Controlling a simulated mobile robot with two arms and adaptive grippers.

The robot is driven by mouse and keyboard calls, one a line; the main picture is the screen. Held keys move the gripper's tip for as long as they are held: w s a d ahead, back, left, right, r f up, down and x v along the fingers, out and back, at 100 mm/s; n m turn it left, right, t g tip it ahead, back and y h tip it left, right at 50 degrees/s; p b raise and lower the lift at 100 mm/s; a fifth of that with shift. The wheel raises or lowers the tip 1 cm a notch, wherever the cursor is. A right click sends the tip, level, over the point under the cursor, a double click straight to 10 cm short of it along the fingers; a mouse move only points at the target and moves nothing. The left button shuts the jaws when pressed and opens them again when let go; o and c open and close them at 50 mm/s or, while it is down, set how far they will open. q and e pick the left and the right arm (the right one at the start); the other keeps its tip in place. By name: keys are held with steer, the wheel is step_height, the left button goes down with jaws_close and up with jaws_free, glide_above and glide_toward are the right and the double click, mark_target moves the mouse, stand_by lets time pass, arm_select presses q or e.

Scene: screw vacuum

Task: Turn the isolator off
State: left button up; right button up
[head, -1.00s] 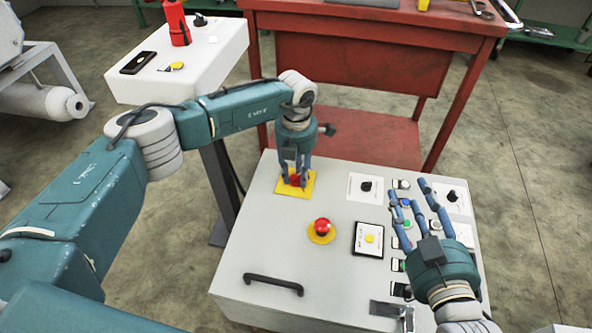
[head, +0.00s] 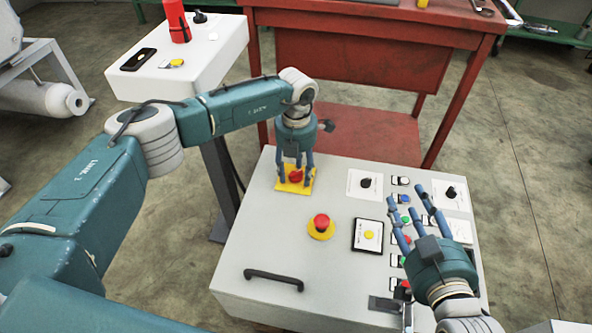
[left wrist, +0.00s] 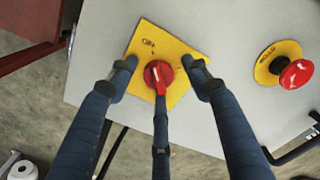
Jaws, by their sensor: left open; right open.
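The isolator is a red rotary knob (head: 295,176) on a square yellow plate (head: 293,188), at the far left corner of the grey control box. In the left wrist view the knob (left wrist: 158,74) has a white mark along its handle, on its yellow plate (left wrist: 182,52). My left gripper (head: 295,178) is open above the plate, its fingers spread around the knob. In the left wrist view one finger tip is close to the knob's lower edge; contact cannot be told. My right gripper (head: 415,208) is open and empty over the box's right side.
A red emergency button (head: 321,221) on a round yellow base stands nearer on the box. A black handle (head: 273,280) is at the front. A red workbench (head: 360,60) stands behind.

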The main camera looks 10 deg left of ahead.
mark_target(296, 173)
arm_select(q)
step_height(296, 173, up, 12)
stand_by(0.5)
stand_by(0.3)
